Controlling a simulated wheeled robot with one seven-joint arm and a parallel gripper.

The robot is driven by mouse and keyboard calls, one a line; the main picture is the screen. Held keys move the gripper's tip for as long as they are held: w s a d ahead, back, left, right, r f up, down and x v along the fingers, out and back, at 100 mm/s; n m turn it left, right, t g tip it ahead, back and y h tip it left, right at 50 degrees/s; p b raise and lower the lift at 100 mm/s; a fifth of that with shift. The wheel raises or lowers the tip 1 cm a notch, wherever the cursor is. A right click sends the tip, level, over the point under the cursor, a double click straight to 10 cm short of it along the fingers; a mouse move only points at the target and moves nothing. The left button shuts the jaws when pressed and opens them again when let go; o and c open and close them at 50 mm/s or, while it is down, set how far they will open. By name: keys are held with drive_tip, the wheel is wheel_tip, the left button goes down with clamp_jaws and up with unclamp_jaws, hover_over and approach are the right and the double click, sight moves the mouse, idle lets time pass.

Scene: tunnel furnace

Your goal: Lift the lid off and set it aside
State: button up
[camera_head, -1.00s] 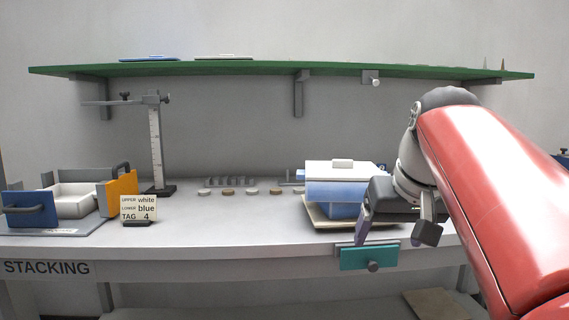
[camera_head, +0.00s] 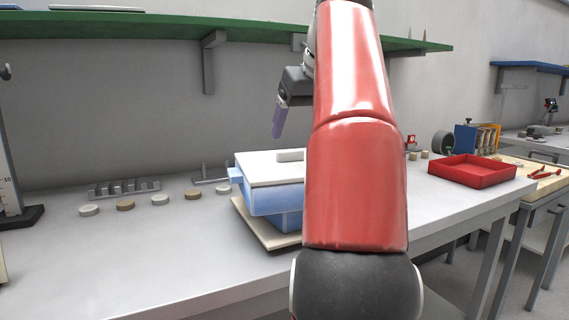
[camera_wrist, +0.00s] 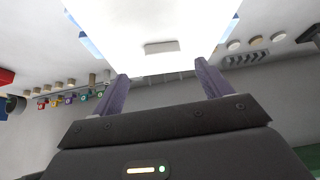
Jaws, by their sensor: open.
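A white lid (camera_head: 258,168) with a small pale block handle (camera_head: 290,155) on top covers a blue box (camera_head: 272,203). The box stands on a pale board (camera_head: 256,230) on the bench. My red arm hides its right part. My gripper (camera_wrist: 162,74) is open and empty, with its two purple fingers spread. In the head view one finger (camera_head: 279,120) shows above and behind the lid; the other is hidden by my arm. In the wrist view the lid (camera_wrist: 150,18) fills the top, and its handle (camera_wrist: 161,47) appears between the finger directions, apart from both fingertips.
Several small round discs (camera_head: 160,199) and a grey slotted rack (camera_head: 124,188) lie left of the box. The bench front left is clear. A green shelf (camera_head: 130,28) hangs above. A red tray (camera_head: 470,171) stands at the right.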

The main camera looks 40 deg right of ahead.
sight(290, 150)
drive_tip(key=b+x, duration=0.1)
drive_tip(key=x, duration=0.4)
drive_tip(key=shift+w+a+f, duration=0.15)
drive_tip(key=shift+w+f, duration=0.1)
drive_tip(key=shift+f, duration=0.05)
drive_tip(key=shift+r, duration=0.1)
drive_tip(key=c, duration=1.4)
